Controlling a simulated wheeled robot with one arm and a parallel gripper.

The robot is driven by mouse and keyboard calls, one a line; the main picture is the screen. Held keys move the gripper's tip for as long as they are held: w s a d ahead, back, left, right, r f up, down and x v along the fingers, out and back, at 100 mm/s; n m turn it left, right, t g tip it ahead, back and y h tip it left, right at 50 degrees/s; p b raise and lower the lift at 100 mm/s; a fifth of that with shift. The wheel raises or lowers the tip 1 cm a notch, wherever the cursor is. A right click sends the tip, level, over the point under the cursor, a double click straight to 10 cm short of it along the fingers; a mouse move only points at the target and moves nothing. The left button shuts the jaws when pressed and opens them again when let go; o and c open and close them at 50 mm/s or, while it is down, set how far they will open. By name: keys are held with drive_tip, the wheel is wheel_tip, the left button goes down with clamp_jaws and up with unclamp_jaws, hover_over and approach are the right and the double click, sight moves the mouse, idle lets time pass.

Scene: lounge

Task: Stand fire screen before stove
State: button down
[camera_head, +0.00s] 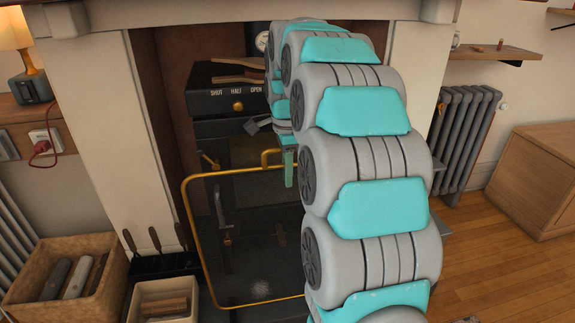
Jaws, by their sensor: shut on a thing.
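The fire screen (193,232) has a thin gold frame with a see-through panel and a raised handle at its top. It stands roughly upright in front of the black stove (205,130) in the fireplace recess, as seen from here. My gripper (289,165) is at the handle on the screen's top edge and is shut on it. My arm hides the screen's right side and part of the stove. I cannot tell whether the screen's foot touches the floor, or the exact gap to the stove.
A box of logs (68,275) and a smaller bin (165,300) stand at the lower left, beside a rack of fire tools (158,262). A lamp (25,75) is on the left shelf. A radiator (465,135) and wooden cabinet (540,180) are right, with bare floor before them.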

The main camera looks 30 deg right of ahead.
drive_tip(key=shift+f, duration=0.3)
drive_tip(key=c, duration=0.8)
unclamp_jaws()
wheel_tip(320, 180, up, 12)
drive_tip(key=shift+w+r, duration=0.1)
idle(0.5)
